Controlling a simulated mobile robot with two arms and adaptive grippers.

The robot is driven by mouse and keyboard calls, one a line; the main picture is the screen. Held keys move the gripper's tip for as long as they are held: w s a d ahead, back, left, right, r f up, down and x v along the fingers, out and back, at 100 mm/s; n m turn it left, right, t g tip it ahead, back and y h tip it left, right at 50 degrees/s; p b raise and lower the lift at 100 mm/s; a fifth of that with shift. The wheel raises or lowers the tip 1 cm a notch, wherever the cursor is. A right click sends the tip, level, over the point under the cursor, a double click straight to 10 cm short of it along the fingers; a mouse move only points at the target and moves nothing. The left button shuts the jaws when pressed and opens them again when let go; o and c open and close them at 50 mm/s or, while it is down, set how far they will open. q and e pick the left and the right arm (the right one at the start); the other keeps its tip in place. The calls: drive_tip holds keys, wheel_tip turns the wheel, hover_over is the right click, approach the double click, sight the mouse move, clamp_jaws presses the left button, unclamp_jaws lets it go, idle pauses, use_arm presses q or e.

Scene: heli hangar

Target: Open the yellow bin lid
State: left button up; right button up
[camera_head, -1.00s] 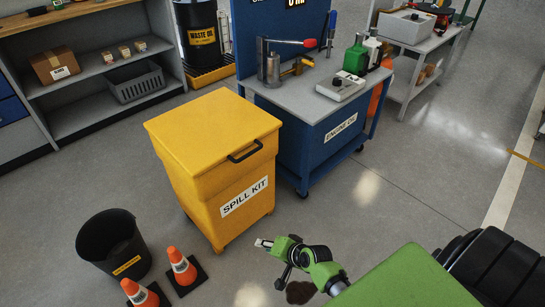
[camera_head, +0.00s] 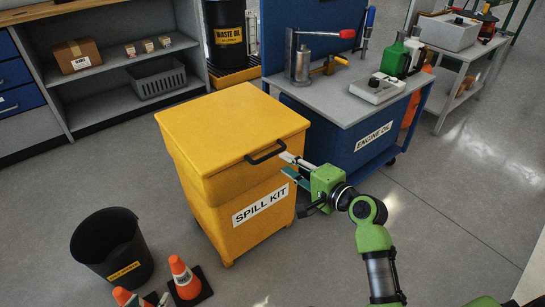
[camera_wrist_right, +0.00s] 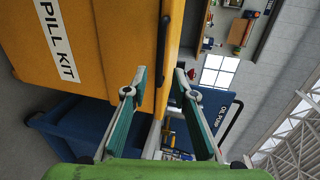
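The yellow bin (camera_head: 235,165), labelled SPILL KIT, stands on the floor with its lid (camera_head: 225,120) down. A black bar handle (camera_head: 266,153) is on the lid's front edge. My right gripper (camera_head: 288,165) is at the handle's right end, with its fingers apart. In the right wrist view, the open fingers (camera_wrist_right: 160,85) point at the lid's edge, and the dark handle (camera_wrist_right: 166,65) appears between or just beyond them. I cannot tell whether they touch it.
A blue cart (camera_head: 345,140) with a grey top stands close behind the bin's right side. A black bucket (camera_head: 108,250) and orange cones (camera_head: 183,275) stand on the floor at front left. Shelves (camera_head: 120,75) are at the back left. Floor is clear at right.

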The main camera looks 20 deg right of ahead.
sight(273, 155)
drive_tip(key=b+x, duration=0.2)
drive_tip(key=x, duration=0.5)
drive_tip(key=shift+w+a+f, duration=0.1)
drive_tip(key=shift+w, duration=0.3)
use_arm(q)
drive_tip(key=w+d+r+t+h, duration=0.2)
drive_tip(key=w+r+t, duration=0.4)
drive_tip(key=r, duration=0.4)
drive_tip(key=shift+w+d, duration=0.4)
drive_tip(key=shift+d, duration=0.15)
use_arm(e)
drive_tip(key=shift+w+a, duration=0.1)
drive_tip(key=shift+w, duration=0.15)
use_arm(q)
drive_tip(key=shift+f, duration=0.1)
use_arm(e)
clamp_jaws()
